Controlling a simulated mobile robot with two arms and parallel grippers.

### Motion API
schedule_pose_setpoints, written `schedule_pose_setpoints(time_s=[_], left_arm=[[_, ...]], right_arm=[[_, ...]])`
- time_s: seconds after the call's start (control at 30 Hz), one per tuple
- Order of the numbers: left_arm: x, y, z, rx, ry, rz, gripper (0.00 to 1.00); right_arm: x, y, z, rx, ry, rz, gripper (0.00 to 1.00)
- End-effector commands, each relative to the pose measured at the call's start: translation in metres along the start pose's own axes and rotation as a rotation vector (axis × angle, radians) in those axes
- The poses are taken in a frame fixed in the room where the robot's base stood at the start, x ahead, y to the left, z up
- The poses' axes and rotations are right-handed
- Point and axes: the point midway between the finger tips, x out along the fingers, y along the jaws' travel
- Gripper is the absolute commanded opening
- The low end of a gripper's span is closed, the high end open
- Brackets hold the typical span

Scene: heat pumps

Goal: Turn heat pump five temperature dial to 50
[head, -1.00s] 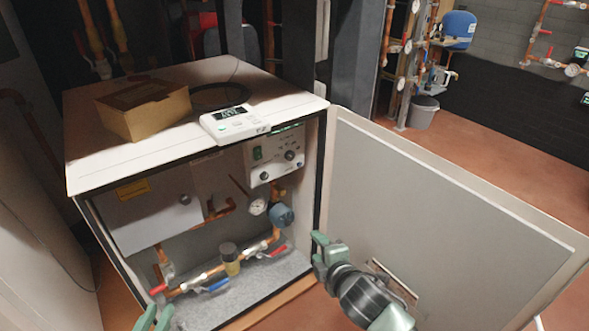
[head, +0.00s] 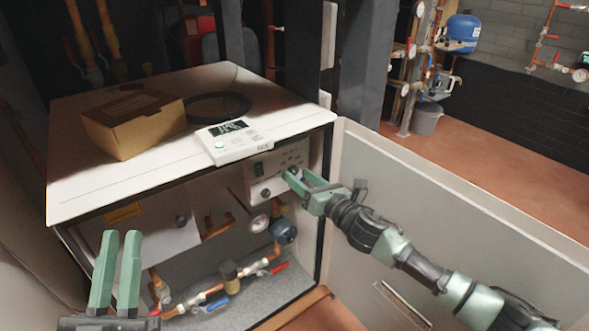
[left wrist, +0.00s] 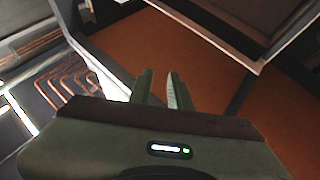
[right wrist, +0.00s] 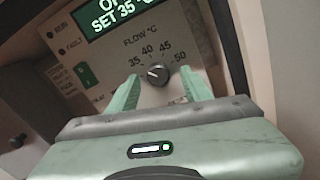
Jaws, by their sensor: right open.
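The temperature dial (right wrist: 157,74), a small dark knob with a pale mark, sits under "FLOW °C" with 35, 40, 45 and 50 around it. The mark seems to point left, toward 35. The display (right wrist: 118,12) above it reads "SET 35". My right gripper (right wrist: 163,82) is open, with a finger on each side of the dial. I cannot tell whether they touch it. In the head view, the right gripper (head: 297,181) is at the control panel (head: 265,191) and partly hides it. My left gripper (head: 118,235) is open and empty, in front of the cabinet's left side.
The open cabinet door (head: 450,195) stands to the right, beside my right arm. A cardboard box (head: 133,125) and a white controller (head: 232,142) lie on the cabinet top (head: 75,165). Pipes, valves and a gauge (head: 259,222) fill the space below the panel.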

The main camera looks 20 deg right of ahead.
Motion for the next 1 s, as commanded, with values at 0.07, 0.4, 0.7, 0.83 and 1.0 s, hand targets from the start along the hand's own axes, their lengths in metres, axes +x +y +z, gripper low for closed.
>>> schedule_pose_setpoints(time_s=[0.07, 0.4, 0.7, 0.83, 1.0], left_arm=[[0.0, 0.0, -0.003, -0.001, 0.015, 0.001, 0.19], [0.0, 0.001, -0.004, -0.001, 0.023, 0.001, 0.19], [0.0, 0.001, -0.004, -0.001, 0.022, 0.001, 0.19], [0.001, 0.001, -0.003, -0.001, 0.01, 0.001, 0.19], [0.0, -0.002, 0.018, 0.003, -0.106, -0.005, 0.19]], right_arm=[[0.001, 0.003, -0.001, 0.0, 0.0, 0.0, 0.49], [0.001, 0.004, -0.001, 0.002, 0.0, -0.001, 0.47], [0.001, 0.004, -0.001, 0.003, 0.0, -0.001, 0.0], [0.001, 0.004, -0.001, 0.015, 0.0, -0.001, 0.0], [0.001, 0.004, 0.0, 0.072, 0.0, -0.002, 0.0]])
